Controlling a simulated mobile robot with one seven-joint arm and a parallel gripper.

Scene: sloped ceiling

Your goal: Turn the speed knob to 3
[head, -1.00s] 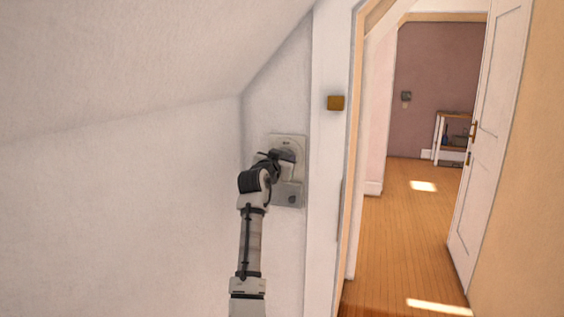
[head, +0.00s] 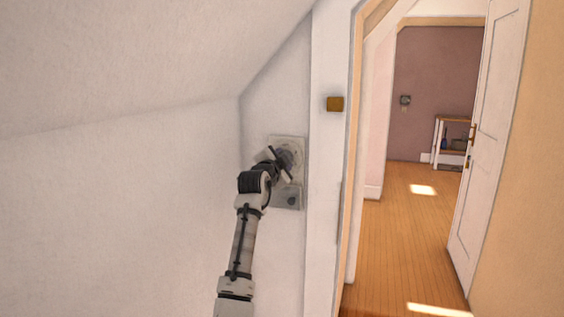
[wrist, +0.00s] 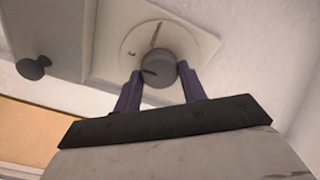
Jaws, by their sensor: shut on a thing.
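The speed knob is a round dark grey knob (wrist: 158,69) on a pale round dial (wrist: 134,43) in the wrist view. A short dark line shows on its left side, and a thin mark stands on the dial above it. I cannot read any numbers. My gripper (wrist: 160,82) has one finger on each side of the knob and is shut on it. In the head view, my gripper (head: 281,163) is at the upper part of the pale wall panel (head: 298,176), tilted, and hides most of the knob.
A small dark stud (wrist: 33,68) sticks out of the panel's lower part; it also shows in the head view (head: 291,201). A white door frame (head: 325,200) stands close right of the panel. The sloped ceiling (head: 150,60) comes down on the left.

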